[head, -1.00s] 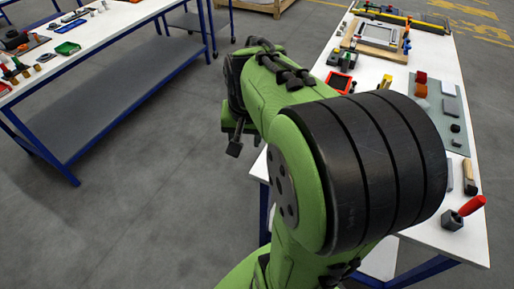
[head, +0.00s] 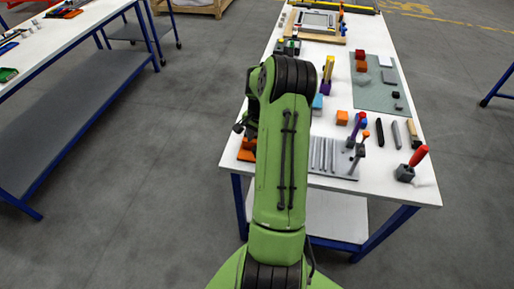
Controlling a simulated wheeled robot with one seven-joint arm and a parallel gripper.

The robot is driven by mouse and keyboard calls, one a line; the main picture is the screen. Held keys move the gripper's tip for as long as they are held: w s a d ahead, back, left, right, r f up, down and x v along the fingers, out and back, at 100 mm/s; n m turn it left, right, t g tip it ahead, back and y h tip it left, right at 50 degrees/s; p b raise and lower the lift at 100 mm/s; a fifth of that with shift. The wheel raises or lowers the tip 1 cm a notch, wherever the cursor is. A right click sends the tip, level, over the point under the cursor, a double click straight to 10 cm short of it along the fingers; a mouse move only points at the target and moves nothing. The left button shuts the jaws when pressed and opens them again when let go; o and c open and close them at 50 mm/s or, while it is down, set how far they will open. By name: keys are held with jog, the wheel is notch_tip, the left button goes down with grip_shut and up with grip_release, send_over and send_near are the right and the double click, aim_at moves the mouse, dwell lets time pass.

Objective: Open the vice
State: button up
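I cannot clearly make out the vice in the head view. A small dark block-like device (head: 291,46) at the left rear of the white table may be it, but it is too small to tell its jaws. My green arm rises in front of the table and hides part of its left side. The dark end of my arm, with my gripper (head: 241,127), shows only partly at the left of the arm, near the table's left edge. Its fingers are too small and hidden to read. I see nothing held.
The white table (head: 425,192) carries a grooved grey plate (head: 328,157), a red-handled tool in a dark block (head: 406,173), an orange cube (head: 342,118) and a grey mat (head: 371,97). A second workbench (head: 60,40) stands left. The floor between is clear.

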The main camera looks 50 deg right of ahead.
notch_tip(320, 180, down, 5)
jog(key=shift+w+r, duration=0.15)
jog(key=c, duration=0.8)
jog(key=shift+o, duration=0.2)
jog(key=shift+n, duration=0.4)
jog(key=n+b, duration=0.1)
jog(key=n, duration=0.3)
jog(key=shift+w, duration=0.1)
jog(key=shift+r+n+b, duration=0.1)
jog(key=shift+n+b, duration=0.5)
jog(key=shift+n, duration=1.6)
jog(key=shift+w+r, duration=0.15)
